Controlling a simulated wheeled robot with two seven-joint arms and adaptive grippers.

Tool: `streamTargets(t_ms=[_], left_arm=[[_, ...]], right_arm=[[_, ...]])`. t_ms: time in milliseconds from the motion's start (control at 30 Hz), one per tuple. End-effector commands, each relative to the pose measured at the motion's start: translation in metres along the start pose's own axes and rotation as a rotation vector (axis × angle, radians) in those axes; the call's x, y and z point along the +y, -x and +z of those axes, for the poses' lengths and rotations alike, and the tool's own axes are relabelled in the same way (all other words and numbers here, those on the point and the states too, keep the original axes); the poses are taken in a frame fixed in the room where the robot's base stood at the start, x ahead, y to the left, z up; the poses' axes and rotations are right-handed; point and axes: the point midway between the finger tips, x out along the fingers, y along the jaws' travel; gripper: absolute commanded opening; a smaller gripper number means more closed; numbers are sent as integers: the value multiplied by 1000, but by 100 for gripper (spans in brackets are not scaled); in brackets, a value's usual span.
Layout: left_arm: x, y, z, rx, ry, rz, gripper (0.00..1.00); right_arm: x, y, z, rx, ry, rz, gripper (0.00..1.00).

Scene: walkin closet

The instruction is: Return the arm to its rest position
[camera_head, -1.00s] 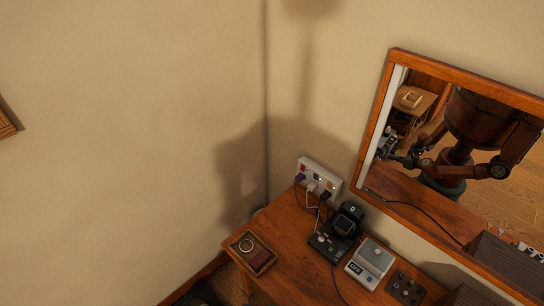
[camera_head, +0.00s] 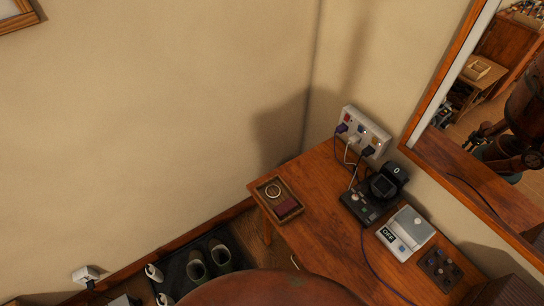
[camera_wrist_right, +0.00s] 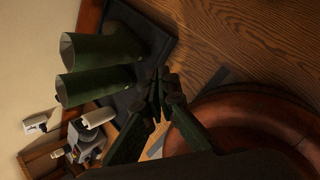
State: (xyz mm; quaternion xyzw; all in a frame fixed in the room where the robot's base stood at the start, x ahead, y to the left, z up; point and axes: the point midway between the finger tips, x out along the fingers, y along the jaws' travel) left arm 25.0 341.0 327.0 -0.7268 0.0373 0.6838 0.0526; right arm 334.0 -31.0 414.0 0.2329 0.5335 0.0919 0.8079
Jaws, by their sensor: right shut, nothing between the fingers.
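My right gripper (camera_wrist_right: 160,93) shows in the right wrist view with its dark fingers together and nothing between them. It hangs low over the floor, near a pair of green boots (camera_wrist_right: 97,66) on a dark mat. A brown rounded part of my own body lies to its right in that view. Neither gripper shows directly in the head view. The mirror (camera_head: 455,75) at the right of the head view reflects part of my body and an arm. My left gripper is not seen directly.
A wooden desk (camera_head: 325,247) stands in the corner, with a tray (camera_head: 263,201), a watch stand (camera_head: 357,205), a scale (camera_head: 421,232) and a dark control box (camera_head: 440,268). A power strip (camera_head: 366,133) is on the wall. A white plug (camera_head: 87,273) sits low at left.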

Motion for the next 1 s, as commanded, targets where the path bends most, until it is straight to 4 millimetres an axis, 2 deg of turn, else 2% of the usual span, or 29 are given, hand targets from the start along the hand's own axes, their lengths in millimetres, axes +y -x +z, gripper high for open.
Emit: streamTargets(t_ms=[33, 200, 400, 500, 600, 700, 833, 1000], left_arm=[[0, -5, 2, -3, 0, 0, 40], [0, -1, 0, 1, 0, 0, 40], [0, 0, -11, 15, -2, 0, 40], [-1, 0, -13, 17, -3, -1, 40], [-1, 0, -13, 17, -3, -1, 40], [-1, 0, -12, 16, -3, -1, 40], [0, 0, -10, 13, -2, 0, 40], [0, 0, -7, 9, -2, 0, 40]], right_arm=[[-32, 1, -12, -1, -191, -50, 0], [-131, 34, -48, -63, -889, -204, 0], [-235, 87, -111, -226, -1675, -361, 0], [-276, 116, -145, -336, -2021, -420, 0], [-307, 142, -174, -451, -2306, -460, 0], [-327, 161, -197, -547, -2512, -482, 0], [-339, 175, -213, -622, -2654, -493, 0], [-342, 178, -216, -641, -2687, -495, 0]])
